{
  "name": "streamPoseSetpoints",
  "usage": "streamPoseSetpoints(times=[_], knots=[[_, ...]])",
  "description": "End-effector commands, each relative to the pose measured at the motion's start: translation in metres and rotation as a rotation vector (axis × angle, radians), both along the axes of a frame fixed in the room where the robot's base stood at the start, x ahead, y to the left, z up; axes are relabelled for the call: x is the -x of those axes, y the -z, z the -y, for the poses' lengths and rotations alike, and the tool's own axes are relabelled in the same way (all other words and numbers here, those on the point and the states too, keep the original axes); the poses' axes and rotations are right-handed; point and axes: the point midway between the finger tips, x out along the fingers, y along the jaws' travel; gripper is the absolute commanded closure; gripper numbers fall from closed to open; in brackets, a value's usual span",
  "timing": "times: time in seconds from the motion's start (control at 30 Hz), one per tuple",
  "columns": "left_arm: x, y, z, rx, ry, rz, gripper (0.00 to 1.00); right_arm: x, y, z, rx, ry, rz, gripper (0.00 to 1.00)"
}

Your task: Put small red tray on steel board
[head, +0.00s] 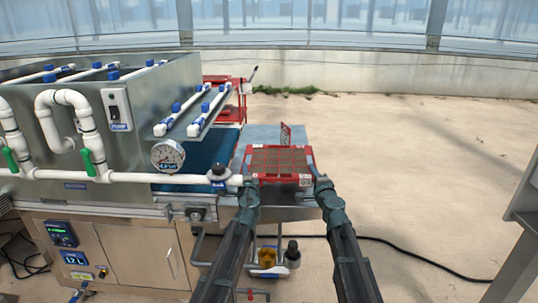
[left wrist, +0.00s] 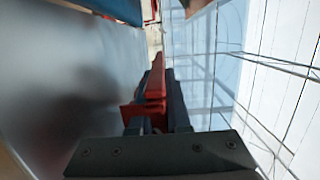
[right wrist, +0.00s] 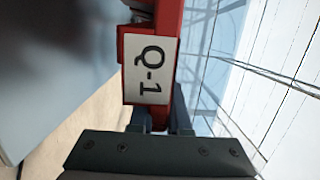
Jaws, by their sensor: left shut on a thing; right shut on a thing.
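The small red tray (head: 279,164) is filled with brown cells and is gripped at both ends in the head view. My left gripper (head: 248,184) is shut on its left end, and the red rim also shows between the fingers in the left wrist view (left wrist: 155,95). My right gripper (head: 322,184) is shut on its right end, beside a white "Q-1" label (right wrist: 148,70) in the right wrist view. The steel board (head: 262,133) shows behind and around the tray. Whether the tray touches the board or is just above it, I cannot tell.
The seeder machine with white pipes (head: 110,175), a gauge (head: 168,156) and a blue belt (head: 212,150) stands left of the tray. A small red upright plate (head: 285,134) stands behind the tray. A red cart (head: 235,100) is further back. Open floor lies to the right.

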Motion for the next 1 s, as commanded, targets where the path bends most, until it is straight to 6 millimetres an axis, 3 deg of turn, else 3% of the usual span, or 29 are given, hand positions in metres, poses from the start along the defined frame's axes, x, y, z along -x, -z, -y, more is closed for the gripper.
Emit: streamPoseSetpoints(times=[0.47, 1.0], knots=[[0.0, 0.006, 0.0, -0.001, 0.0, 0.0, 1.0, 0.0, 0.007, 0.0, 0.0, 0.0, 0.0, 1.0], [0.0, 0.037, 0.0, -0.001, 0.0, 0.0, 1.0, 0.0, 0.037, 0.0, 0.0, 0.0, 0.0, 1.0]])
